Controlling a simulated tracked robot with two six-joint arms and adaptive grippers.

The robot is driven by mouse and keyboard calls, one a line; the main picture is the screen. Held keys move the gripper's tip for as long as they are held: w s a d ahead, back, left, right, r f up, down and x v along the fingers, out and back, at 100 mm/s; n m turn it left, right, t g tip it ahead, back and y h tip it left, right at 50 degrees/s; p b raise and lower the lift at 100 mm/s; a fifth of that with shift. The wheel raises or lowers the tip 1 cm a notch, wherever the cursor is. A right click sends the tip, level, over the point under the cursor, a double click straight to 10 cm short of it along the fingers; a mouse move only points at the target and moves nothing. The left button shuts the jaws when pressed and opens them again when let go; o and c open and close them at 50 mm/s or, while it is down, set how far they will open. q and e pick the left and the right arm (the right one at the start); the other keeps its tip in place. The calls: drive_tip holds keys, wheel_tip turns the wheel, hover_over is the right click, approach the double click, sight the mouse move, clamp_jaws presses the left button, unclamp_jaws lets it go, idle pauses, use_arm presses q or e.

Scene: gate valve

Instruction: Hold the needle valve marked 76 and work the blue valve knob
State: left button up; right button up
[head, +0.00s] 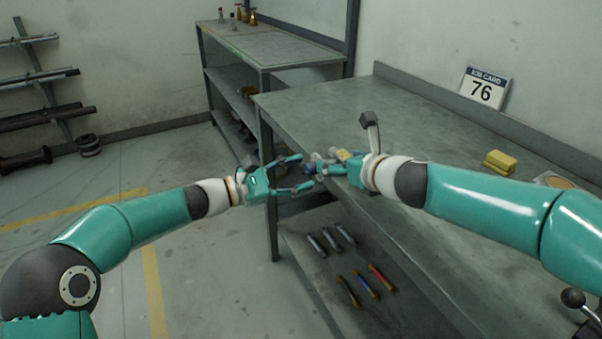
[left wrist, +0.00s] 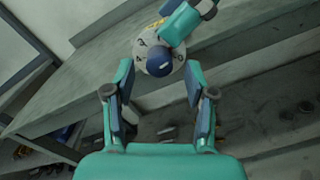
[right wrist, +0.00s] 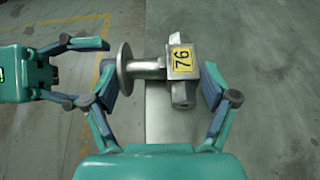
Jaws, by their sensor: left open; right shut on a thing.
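The needle valve (right wrist: 183,62) is a grey metal body with a yellow label reading 76 and a round disc at its left end in the right wrist view. My right gripper (right wrist: 158,76) is shut on it and holds it near the bench edge. The blue valve knob (left wrist: 160,65) sits at the centre of a pale numbered dial (left wrist: 149,43) in the left wrist view. My left gripper (head: 304,172) is open, facing the valve from the left, with its fingers on either side of the knob and a visible gap. In the head view the fingers partly hide the valve.
A job card (head: 483,89) reading 76 stands at the back of the grey bench (head: 420,135). A shelf unit (head: 275,50) stands behind.

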use_arm(q)
drive_tip(key=v, duration=1.1)
drive_tip(key=shift+w+f, duration=0.1)
drive_tip(key=shift+f, duration=0.05)
drive_tip(key=w+d+m, duration=0.1)
drive_tip(key=d+m, duration=0.1)
drive_tip(key=d, duration=0.2)
drive_tip(key=w+d+m, duration=0.1)
drive_tip(key=d+m, duration=0.1)
drive_tip(key=d, duration=0.1)
drive_tip(key=w+d+m, duration=0.2)
drive_tip(key=d, duration=0.2)
drive_tip(key=shift+w+d+r, duration=0.15)
drive_tip(key=shift+d+r, duration=0.1)
drive_tip(key=shift+d, duration=0.05)
clamp_jaws()
